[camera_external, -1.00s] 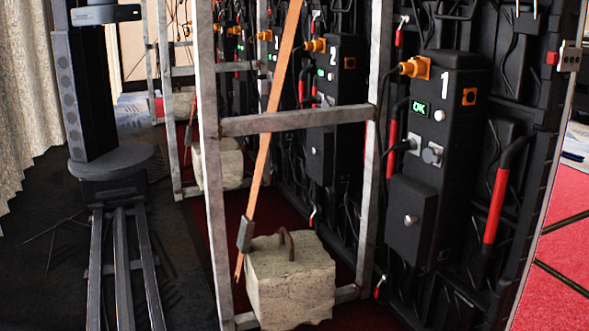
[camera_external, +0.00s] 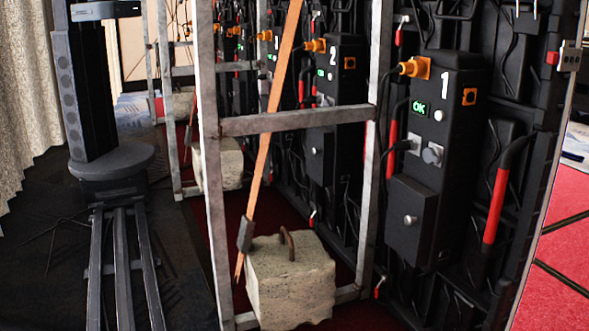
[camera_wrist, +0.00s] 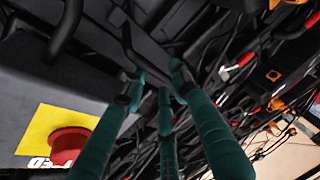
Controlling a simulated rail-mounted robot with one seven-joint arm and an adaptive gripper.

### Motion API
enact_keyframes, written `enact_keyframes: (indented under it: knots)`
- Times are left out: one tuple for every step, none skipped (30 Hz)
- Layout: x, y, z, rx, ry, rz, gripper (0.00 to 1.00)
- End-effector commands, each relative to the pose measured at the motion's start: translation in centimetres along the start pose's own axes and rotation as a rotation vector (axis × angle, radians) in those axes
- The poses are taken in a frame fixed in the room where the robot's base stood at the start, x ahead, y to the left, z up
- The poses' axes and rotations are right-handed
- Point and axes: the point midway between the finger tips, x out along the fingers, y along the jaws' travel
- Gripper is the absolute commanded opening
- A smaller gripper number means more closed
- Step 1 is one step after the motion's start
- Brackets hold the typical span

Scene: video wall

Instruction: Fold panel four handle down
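In the wrist view my gripper (camera_wrist: 157,84) has three teal fingers with dark tips. The tips stand apart, with a black bent bar (camera_wrist: 128,42) just beyond and between them. The bar looks like a handle on the back of a dark panel; I cannot tell whether the fingers touch it. No panel number shows in this view, so I cannot tell whether this is panel four. In the external view the number 1 panel (camera_external: 437,165) and the number 2 panel (camera_external: 335,95) are readable. My gripper is outside the external view.
A red knob (camera_wrist: 70,143) on a yellow plate (camera_wrist: 45,130) is close at lower left in the wrist view. Cables and red-sleeved handles crowd the panel backs. A metal frame (camera_external: 290,121) and stone weight (camera_external: 290,285) stand before the panels in the external view.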

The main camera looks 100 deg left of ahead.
Motion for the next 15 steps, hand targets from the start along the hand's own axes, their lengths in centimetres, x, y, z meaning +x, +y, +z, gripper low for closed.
enact_keyframes:
  knots:
    - [0.0, 0.01, 0.0, 0.0, 0.0, 0.0, 0.24]
    - [0.0, 0.01, -0.01, 0.0, 0.0, 0.0, 0.22]
    - [0.0, 0.01, -0.01, 0.0, 0.0, 0.0, 0.2]
    - [0.0, 0.02, -0.01, 0.0, 0.0, 0.0, 0.18]
    - [0.0, 0.02, -0.01, 0.0, 0.0, 0.0, 0.16]
    - [-0.01, 0.02, -0.01, 0.0, 0.0, 0.0, 0.14]
    - [-0.01, 0.02, 0.0, 0.0, 0.0, 0.0, 0.12]
    - [-0.01, 0.02, -0.01, 0.0, 0.0, 0.0, 0.1]
    - [-0.01, 0.02, 0.0, 0.0, 0.0, 0.0, 0.08]
    - [-0.01, 0.02, 0.0, -0.001, 0.0, 0.0, 0.06]
    - [-0.01, 0.02, -0.01, -0.001, 0.0, 0.0, 0.04]
    - [-0.01, 0.02, 0.0, -0.001, 0.0, 0.0, 0.02]
    - [-0.01, 0.02, 0.0, -0.001, 0.0, 0.0, 0.0]
    - [-0.01, 0.02, 0.0, -0.001, 0.0, 0.0, 0.0]
    - [-0.01, 0.02, 0.0, -0.001, 0.0, 0.0, 0.0]
